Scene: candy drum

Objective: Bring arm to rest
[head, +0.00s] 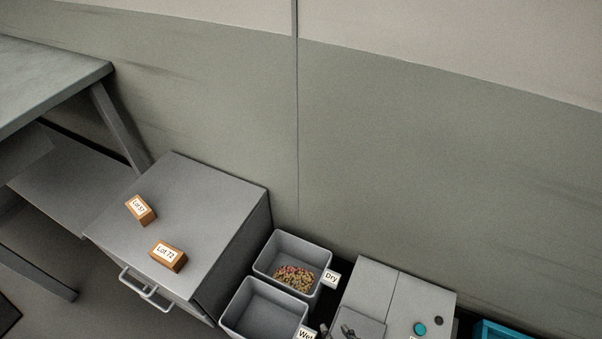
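Neither my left gripper nor my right gripper shows in the head view, and no arm of mine can be made out. A grey bin labelled "Dry" (318,252) holds a heap of small brown and reddish pieces (294,279). A second grey bin labelled "Wet" (238,302) stands in front of it, and the part of it in view looks empty. A grey machine (385,293) with a teal button (420,329) and a dark knob stands to the right, cut off by the bottom edge.
A grey cabinet (190,205) with a front handle stands left of the bins. Two orange-brown blocks lie on it, "Lot 37" (141,211) and "Lot 72" (168,256). A table (50,85) is at upper left. A blue container (497,330) is at lower right. A wall closes the back.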

